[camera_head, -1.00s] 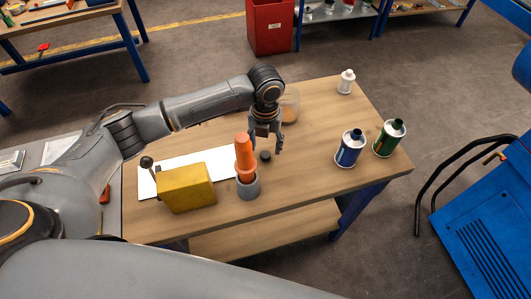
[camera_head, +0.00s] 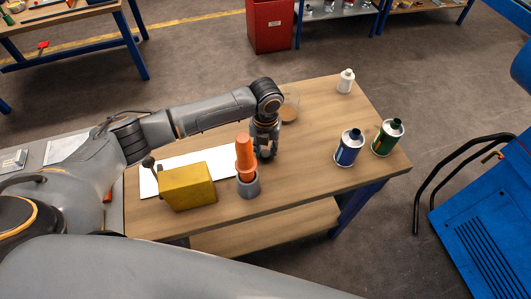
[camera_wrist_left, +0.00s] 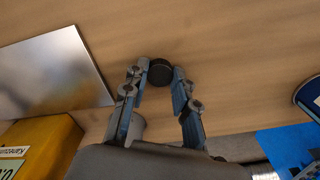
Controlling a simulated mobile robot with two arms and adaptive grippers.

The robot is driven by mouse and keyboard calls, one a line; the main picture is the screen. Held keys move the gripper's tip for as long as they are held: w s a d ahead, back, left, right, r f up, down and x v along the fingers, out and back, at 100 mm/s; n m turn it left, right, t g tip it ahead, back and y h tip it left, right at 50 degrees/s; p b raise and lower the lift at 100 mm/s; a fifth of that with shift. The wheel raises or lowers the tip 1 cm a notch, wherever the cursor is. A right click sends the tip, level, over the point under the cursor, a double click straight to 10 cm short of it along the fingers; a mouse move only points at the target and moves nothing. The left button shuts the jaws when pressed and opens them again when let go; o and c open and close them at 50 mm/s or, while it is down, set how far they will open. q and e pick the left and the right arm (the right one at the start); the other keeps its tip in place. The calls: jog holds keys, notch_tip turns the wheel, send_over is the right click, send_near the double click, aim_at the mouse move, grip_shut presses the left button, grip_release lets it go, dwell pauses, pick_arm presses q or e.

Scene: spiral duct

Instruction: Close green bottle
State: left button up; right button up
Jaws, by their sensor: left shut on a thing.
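The green bottle (camera_head: 387,138) is a metal can with a green label and a dark top, upright near the table's right edge. My left gripper (camera_head: 264,153) is down at the table, well to the left of the green bottle. In the left wrist view my left gripper (camera_wrist_left: 160,80) has its fingertips shut on a small round black cap (camera_wrist_left: 161,71). In the head view the cap is mostly hidden by the fingers. My right gripper is not in view.
A blue can (camera_head: 349,148) stands just left of the green bottle. An orange piece in a grey holder (camera_head: 248,188) stands close to my left gripper.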

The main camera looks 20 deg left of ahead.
pick_arm(q)
jog(key=shift+r, duration=0.1)
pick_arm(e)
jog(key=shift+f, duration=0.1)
pick_arm(q)
jog(key=shift+w+r+b, duration=0.1)
jog(key=shift+r+b, duration=0.4)
jog(key=shift+r, duration=0.1)
jog(key=shift+r+b, duration=0.45)
jog(key=shift+r, duration=0.3)
jog(key=s+d+r+b, duration=0.2)
jog(key=s+d+r, duration=0.6)
jog(key=s+r, duration=0.2)
jog(key=shift+s+d+b, duration=0.3)
jog(key=shift+s+b, duration=0.05)
jog(key=shift+s, duration=0.25)
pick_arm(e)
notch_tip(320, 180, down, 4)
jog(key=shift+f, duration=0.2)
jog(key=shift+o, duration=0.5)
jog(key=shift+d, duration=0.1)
